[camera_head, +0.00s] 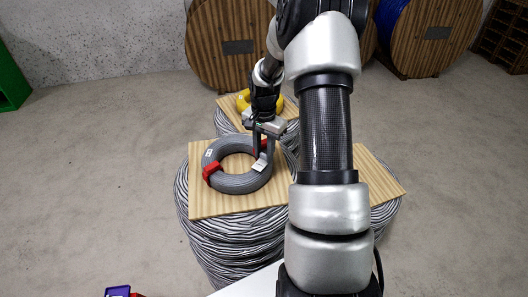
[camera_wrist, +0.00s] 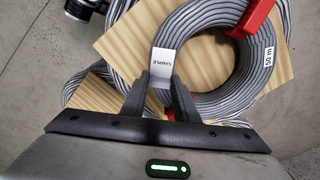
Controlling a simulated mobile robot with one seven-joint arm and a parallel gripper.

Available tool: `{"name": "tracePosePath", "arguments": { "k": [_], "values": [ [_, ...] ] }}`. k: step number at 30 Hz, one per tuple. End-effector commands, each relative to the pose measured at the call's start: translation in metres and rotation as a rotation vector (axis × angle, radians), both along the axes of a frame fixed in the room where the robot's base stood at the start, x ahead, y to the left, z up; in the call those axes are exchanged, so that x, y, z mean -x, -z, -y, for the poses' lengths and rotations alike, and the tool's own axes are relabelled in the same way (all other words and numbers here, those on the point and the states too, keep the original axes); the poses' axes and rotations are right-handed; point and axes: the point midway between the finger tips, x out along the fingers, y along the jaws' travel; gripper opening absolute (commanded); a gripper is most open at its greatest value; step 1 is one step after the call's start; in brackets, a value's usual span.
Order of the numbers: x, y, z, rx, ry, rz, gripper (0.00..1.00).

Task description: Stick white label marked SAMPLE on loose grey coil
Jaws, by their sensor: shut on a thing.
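The loose grey coil (camera_head: 222,181) lies flat on a wooden board on top of a stack of grey cable, with red clips around it. It also shows in the wrist view (camera_wrist: 200,97), with a "50 m" tag on it. My gripper (camera_head: 264,156) is over the coil's right side in the head view. In the wrist view my gripper (camera_wrist: 161,84) is shut on the white label (camera_wrist: 163,65) marked SAMPLE. The label overlaps the coil's left side there; I cannot tell whether it touches the coil.
A wooden board (camera_head: 208,208) bears the coil. A yellow coil (camera_head: 242,101) lies behind on another board. Large wooden cable drums (camera_head: 215,50) stand at the back. A green object (camera_head: 10,82) is at the far left. The concrete floor on the left is clear.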

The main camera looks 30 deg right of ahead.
Motion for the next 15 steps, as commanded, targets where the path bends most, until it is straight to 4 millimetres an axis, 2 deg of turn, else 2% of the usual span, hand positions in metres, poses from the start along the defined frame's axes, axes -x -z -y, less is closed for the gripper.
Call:
{"name": "tracePosePath", "arguments": {
  "k": [15],
  "values": [
    [0.0003,0.0058,-0.0007,0.000,0.000,0.001,0.07]
  ]
}}
